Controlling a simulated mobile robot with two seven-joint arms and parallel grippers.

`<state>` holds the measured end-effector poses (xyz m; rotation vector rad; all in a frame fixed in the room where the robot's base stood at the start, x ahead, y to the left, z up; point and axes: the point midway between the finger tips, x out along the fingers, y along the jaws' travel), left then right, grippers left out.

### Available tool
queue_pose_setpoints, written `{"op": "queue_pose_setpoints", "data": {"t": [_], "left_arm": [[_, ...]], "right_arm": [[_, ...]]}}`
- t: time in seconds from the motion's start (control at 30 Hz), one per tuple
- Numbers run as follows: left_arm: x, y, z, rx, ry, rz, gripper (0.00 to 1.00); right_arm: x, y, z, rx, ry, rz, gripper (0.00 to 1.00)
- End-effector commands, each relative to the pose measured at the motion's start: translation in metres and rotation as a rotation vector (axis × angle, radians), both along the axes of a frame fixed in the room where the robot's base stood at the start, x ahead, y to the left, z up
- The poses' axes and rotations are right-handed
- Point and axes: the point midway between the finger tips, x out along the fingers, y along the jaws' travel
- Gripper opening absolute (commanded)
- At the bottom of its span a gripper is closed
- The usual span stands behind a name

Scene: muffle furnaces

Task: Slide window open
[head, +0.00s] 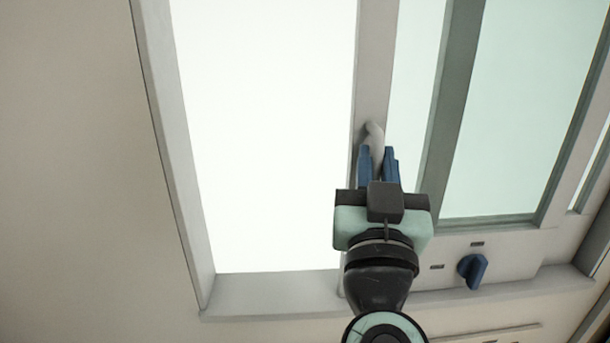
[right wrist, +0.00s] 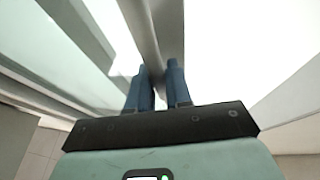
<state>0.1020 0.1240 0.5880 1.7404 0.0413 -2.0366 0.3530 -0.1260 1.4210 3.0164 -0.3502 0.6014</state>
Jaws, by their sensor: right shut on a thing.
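The window fills most of the head view, with a pale grey sliding sash (head: 374,60) upright in the middle. A light grey curved handle (head: 374,135) sits on the sash. My right gripper (head: 378,160) has its blue fingers shut on the handle, from below in the picture. In the right wrist view the blue fingers (right wrist: 157,85) lie on both sides of the grey handle bar (right wrist: 150,35). The lower part of the handle is hidden by the fingers. To the left of the sash is a bright white opening (head: 265,130). My left gripper is not in view.
A pale window frame (head: 270,305) borders the opening below and at the left. A darker fixed frame bar (head: 455,90) with greenish glass (head: 515,110) stands to the right. A blue knob (head: 472,268) is on the panel right of my gripper. A plain wall (head: 80,180) fills the left.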

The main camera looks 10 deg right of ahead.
Motion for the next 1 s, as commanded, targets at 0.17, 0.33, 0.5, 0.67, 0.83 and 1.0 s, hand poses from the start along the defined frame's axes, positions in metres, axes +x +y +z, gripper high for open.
{"op": "queue_pose_setpoints", "data": {"t": [0.17,0.33,0.5,0.67,0.83,1.0], "left_arm": [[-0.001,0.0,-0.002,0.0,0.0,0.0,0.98],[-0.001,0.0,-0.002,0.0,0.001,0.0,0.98],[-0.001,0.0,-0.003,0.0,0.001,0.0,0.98],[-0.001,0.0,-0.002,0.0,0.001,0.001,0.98],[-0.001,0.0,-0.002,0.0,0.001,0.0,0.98],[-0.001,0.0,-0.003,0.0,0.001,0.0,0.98]], "right_arm": [[-0.001,-0.038,0.0,0.003,0.001,-0.008,0.0],[-0.001,-0.055,0.0,0.001,0.002,-0.005,0.0],[-0.001,-0.06,0.0,0.001,0.002,-0.002,0.0],[-0.001,-0.06,0.0,0.002,0.002,-0.001,0.0],[-0.001,-0.06,0.0,0.002,0.001,-0.001,0.26],[-0.001,-0.06,0.0,0.002,0.001,-0.001,0.4]]}}
